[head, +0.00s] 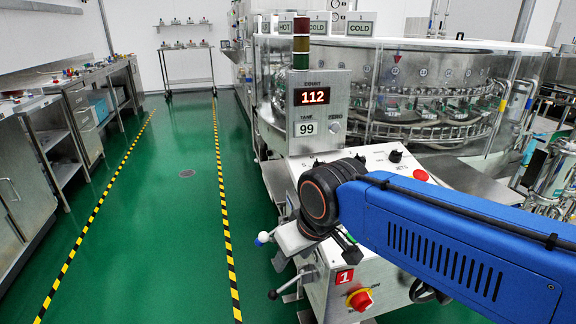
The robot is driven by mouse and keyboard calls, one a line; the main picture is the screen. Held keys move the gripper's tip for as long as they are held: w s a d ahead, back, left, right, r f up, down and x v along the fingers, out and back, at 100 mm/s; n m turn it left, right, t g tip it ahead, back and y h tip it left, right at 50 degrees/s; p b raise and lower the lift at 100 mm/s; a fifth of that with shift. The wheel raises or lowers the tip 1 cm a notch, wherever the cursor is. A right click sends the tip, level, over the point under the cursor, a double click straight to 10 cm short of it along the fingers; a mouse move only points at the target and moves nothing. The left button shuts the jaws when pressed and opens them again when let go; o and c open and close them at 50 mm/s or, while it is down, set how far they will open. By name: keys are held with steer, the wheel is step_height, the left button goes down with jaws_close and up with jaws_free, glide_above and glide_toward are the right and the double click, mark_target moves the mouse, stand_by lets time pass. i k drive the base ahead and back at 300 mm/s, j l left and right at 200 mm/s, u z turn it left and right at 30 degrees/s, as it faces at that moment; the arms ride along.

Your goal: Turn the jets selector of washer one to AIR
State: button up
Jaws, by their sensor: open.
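Washer one's console (380,165) stands in front of me, with a red "1" plate (345,277) on its front. A black knob (395,156) shows on its sloped top. I cannot read a JETS or AIR label, so I cannot tell which control is the jets selector. A lever with a white and blue ball (262,238) and one with a black ball (272,294) stick out at the left. My blue arm reaches across the console from the right, and its dark wrist hides much of the panel.
A red emergency button (421,175) and a red rotary switch on yellow (360,300) are on the console. A display box (318,112) reads 112 and 99. The glazed round washer (420,95) stands behind. The green floor (185,230) at left is clear beside steel benches (75,110).

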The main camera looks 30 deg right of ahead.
mark_target(395, 157)
steer(key=k+u, duration=0.1)
steer(key=u, duration=0.5)
steer(key=k+j, duration=0.1)
steer(key=z, duration=0.45)
steer(key=k+j+z, duration=0.1)
steer(key=z, duration=0.75)
steer(key=k+z, duration=0.1)
steer(key=z, duration=0.3)
